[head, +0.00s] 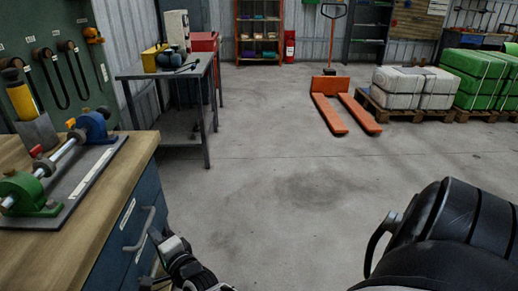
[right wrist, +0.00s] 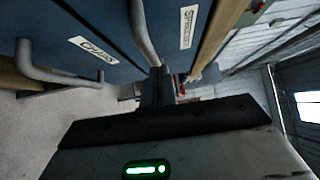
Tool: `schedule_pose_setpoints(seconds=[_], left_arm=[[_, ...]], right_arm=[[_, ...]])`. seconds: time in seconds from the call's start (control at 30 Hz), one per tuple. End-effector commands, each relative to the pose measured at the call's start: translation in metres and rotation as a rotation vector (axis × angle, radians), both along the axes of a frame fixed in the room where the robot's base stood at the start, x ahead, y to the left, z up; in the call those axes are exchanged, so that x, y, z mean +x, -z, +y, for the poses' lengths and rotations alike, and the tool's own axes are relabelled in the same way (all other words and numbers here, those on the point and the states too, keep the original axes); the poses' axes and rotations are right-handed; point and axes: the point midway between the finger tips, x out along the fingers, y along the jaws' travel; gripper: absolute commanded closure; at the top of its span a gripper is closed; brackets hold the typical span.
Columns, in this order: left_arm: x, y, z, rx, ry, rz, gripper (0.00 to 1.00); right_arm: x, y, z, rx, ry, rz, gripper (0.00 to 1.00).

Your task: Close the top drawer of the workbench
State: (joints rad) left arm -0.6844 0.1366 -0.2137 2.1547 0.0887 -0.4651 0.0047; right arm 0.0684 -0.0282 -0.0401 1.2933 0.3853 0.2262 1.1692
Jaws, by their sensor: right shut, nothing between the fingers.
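The workbench (head: 75,240) stands at the left in the head view, with a wooden top and blue drawer fronts. The top drawer (head: 127,222) has a white label and a grey bar handle (head: 140,230). In the right wrist view, the top drawer front (right wrist: 178,50) lies beside the wooden edge, with its handle (right wrist: 143,32) close to my fingers. I cannot tell how far the drawer stands out. My right gripper (head: 158,243) is shut and empty, just right of the drawer front; it also shows in the right wrist view (right wrist: 157,88). My left gripper is not in view.
A lower drawer (right wrist: 80,40) with its own handle (right wrist: 50,77) shows in the wrist view. A spindle fixture (head: 62,165) sits on the benchtop. A grey metal table (head: 170,72) stands behind. The floor right of the workbench is clear up to an orange pallet jack (head: 335,105).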

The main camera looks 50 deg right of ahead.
Motion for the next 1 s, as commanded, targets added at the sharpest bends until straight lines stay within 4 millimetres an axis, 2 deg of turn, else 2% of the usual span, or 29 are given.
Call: schedule_pose_setpoints(seconds=[0.77,1.0], left_arm=[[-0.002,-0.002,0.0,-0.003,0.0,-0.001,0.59],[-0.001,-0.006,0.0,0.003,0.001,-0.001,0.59]], right_arm=[[0.005,-0.003,0.004,0.003,0.002,-0.002,1.0],[-0.008,-0.002,-0.013,-0.002,0.002,0.0,1.0]])
